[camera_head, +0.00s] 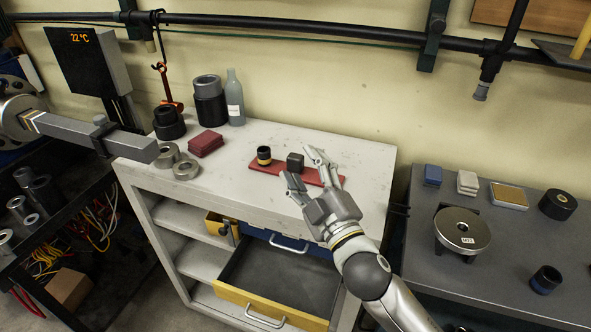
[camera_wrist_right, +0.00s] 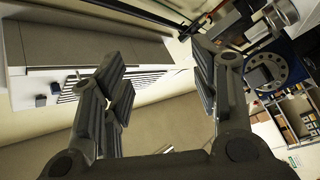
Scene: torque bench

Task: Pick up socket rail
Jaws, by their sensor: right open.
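A flat red rail (camera_head: 279,168) lies on the white cabinet top, which I take to be the socket rail. My left gripper is not in view.
Red pads (camera_head: 206,144), metal rings (camera_head: 187,172), black cylinders and a grey bottle (camera_head: 235,100) stand on the cabinet's left. A yellow-fronted drawer (camera_head: 270,304) is open below. A grey bench (camera_head: 520,240) stands right. A grey bar (camera_head: 125,140) juts in from the left.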

